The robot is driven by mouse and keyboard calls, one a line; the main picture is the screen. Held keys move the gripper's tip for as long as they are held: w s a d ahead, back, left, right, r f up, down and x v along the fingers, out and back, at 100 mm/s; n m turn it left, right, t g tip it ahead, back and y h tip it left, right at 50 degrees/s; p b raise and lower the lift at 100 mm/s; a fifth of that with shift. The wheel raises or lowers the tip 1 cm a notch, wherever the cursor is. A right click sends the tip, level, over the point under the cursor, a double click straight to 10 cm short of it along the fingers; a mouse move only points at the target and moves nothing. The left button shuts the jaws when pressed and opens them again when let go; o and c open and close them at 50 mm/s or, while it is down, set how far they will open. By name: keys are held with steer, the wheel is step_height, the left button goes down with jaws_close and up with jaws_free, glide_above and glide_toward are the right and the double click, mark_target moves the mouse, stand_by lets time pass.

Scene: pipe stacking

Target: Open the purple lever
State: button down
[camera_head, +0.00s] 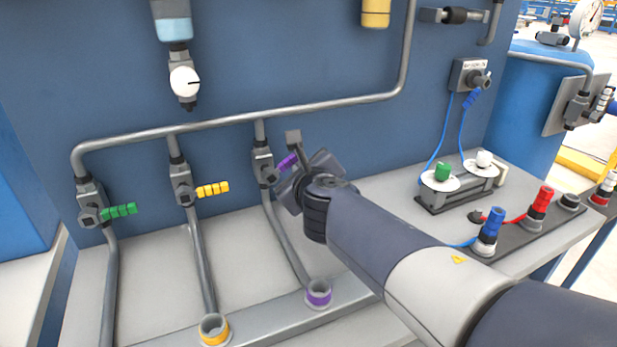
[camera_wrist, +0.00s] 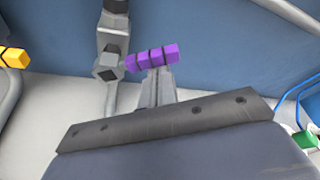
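The purple lever (camera_head: 287,161) sticks out to the right, tilted slightly up, from a grey valve (camera_head: 264,167) on the rightmost of the lower pipes. In the wrist view the purple lever (camera_wrist: 152,58) lies across the upper middle, right of its valve (camera_wrist: 109,66). My gripper (camera_head: 294,138) is at the lever's free end in the head view, partly hiding that area. In the wrist view my gripper (camera_wrist: 158,78) shows as one narrow pair of fingers together, tips right at the lever's lower side. It appears shut, with nothing held; whether it touches the lever I cannot tell.
A yellow lever (camera_head: 212,189) and a green lever (camera_head: 119,211) stand on valves to the left. A purple-ringed pipe socket (camera_head: 318,294) and a yellow-ringed one (camera_head: 214,329) are in front. Blue cables (camera_head: 441,139) hang to the right. The blue panel (camera_head: 330,60) is close behind.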

steer(key=shift+s+a+r+n+t+h, duration=0.1)
steer(key=shift+a+r+n+t+h, duration=0.1)
steer(key=shift+r+n, duration=0.25)
steer(key=shift+s+a+r+n+t+h, duration=0.15)
steer(key=shift+r+n+t+h, duration=0.1)
steer(key=shift+n, duration=0.4)
steer(key=a+n+p, duration=0.1)
steer(key=n, duration=0.1)
steer(key=r+n+t+p, duration=0.1)
steer(key=n, duration=0.1)
steer(key=s+a+r+n+t+h+p, duration=0.1)
steer(key=n, duration=0.1)
steer(key=shift+a+r+p, duration=0.15)
steer(key=shift+a+p, duration=0.2)
steer(key=shift+a, duration=0.1)
